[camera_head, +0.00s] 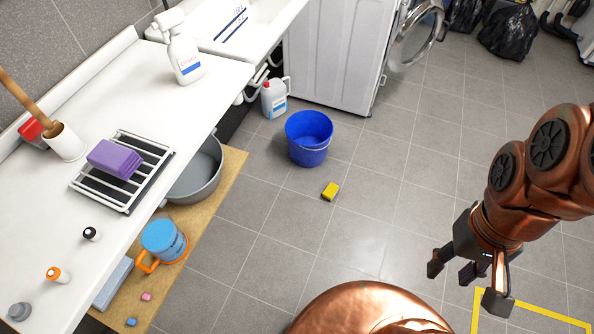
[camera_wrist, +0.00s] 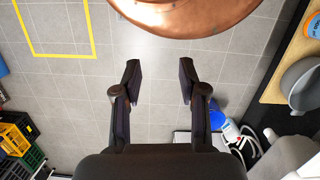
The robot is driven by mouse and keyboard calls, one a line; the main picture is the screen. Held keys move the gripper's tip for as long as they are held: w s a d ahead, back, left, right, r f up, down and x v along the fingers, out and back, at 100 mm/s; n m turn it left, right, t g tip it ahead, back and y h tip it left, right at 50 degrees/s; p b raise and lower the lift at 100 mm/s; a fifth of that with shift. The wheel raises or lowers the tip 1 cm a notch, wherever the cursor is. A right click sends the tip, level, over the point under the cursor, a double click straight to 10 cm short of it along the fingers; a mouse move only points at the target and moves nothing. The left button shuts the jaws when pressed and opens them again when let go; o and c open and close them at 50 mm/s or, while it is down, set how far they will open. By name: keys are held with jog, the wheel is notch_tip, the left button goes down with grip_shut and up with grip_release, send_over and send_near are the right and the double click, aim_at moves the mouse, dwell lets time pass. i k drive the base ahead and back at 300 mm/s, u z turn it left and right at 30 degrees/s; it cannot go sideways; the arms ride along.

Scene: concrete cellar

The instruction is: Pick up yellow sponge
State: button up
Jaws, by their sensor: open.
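A small yellow sponge (camera_head: 330,190) lies on the grey tiled floor in the head view, just in front of a blue bucket (camera_head: 309,138). My gripper (camera_head: 462,281) hangs at the right of the head view, well to the right of the sponge and apart from it. In the wrist view my gripper (camera_wrist: 159,82) has its two fingers spread wide with only floor between them. The sponge cannot be made out in the wrist view. The bucket shows partly there (camera_wrist: 217,116), behind the right finger.
A white counter (camera_head: 95,215) runs along the left, with a purple sponge (camera_head: 115,159) on a rack. Below it, a grey basin (camera_head: 198,172) and a blue container (camera_head: 163,240) stand on a wooden board. A washing machine (camera_head: 332,55) stands behind the bucket.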

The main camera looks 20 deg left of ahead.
aim_at(329, 192)
jog(key=u, duration=0.8)
jog(key=i, duration=0.85)
jog(key=u, duration=0.85)
